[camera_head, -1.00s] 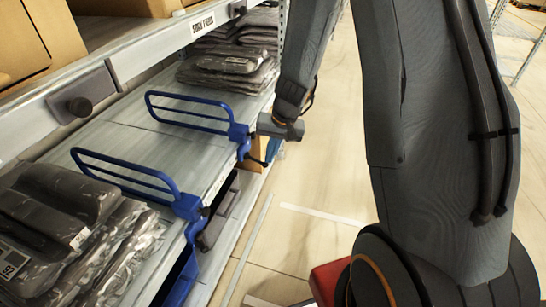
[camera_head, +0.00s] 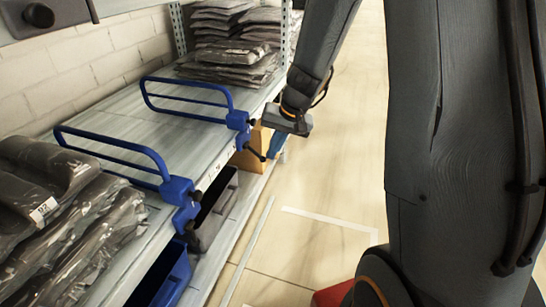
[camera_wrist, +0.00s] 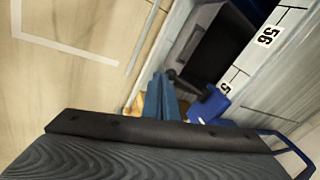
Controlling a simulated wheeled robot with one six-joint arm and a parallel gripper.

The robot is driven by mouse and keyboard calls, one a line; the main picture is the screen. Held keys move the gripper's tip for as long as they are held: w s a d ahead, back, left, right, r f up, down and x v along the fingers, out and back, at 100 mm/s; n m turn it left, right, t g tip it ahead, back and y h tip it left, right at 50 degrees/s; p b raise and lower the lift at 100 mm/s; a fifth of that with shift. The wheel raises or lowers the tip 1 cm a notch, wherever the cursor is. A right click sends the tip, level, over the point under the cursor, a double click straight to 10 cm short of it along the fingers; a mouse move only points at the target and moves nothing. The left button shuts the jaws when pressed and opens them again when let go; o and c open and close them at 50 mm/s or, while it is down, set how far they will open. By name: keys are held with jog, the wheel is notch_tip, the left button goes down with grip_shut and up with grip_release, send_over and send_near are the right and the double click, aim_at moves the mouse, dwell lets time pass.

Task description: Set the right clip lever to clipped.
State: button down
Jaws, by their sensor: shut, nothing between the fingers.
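Two blue wire dividers stand on the grey shelf, each with a blue clamp at the shelf's front edge. The right divider (camera_head: 187,98) has its clamp (camera_head: 238,121) beside my gripper, with the black right clip lever (camera_head: 255,153) slanting down from it. The left divider (camera_head: 112,148) has its own clamp (camera_head: 178,190) and a dark lever (camera_head: 191,226). My gripper (camera_head: 273,146) is shut and empty, its blue fingers pointing down just right of the right lever. In the wrist view, the fingers (camera_wrist: 160,97) sit close to a blue clamp (camera_wrist: 208,108) and a dark lever knob (camera_wrist: 172,74). Contact cannot be told.
Dark bagged garments lie on the shelf at the near left (camera_head: 62,215) and in a stack at the back (camera_head: 230,65). Below are a grey bin (camera_head: 212,210), a blue bin (camera_head: 165,275) and a cardboard box (camera_head: 248,150). The floor aisle (camera_head: 325,185) to the right is clear.

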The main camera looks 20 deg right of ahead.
jog(key=f+y+b, duration=0.1)
jog(key=b, duration=0.3)
jog(key=a+f+t+b, duration=0.1)
jog(key=f+b, duration=0.1)
jog(key=b, duration=0.3)
jog(key=w+f+y+b, duration=0.1)
jog(key=b, duration=0.3)
jog(key=shift+a+f+t+y, duration=0.15)
jog(key=shift+f+t+y, duration=0.15)
jog(key=shift+f+t, duration=0.1)
jog(key=shift+r, duration=0.1)
dwell(0.8)
jog(key=shift+w+a+r+p, duration=0.15)
jog(key=shift+r+p, duration=0.3)
jog(key=shift+r, duration=0.5)
jog(key=s+d+r+p, duration=0.5)
jog(key=d+r, duration=0.2)
jog(key=d, duration=0.2)
jog(key=shift+d+r, duration=0.3)
jog(key=shift+r, duration=0.05)
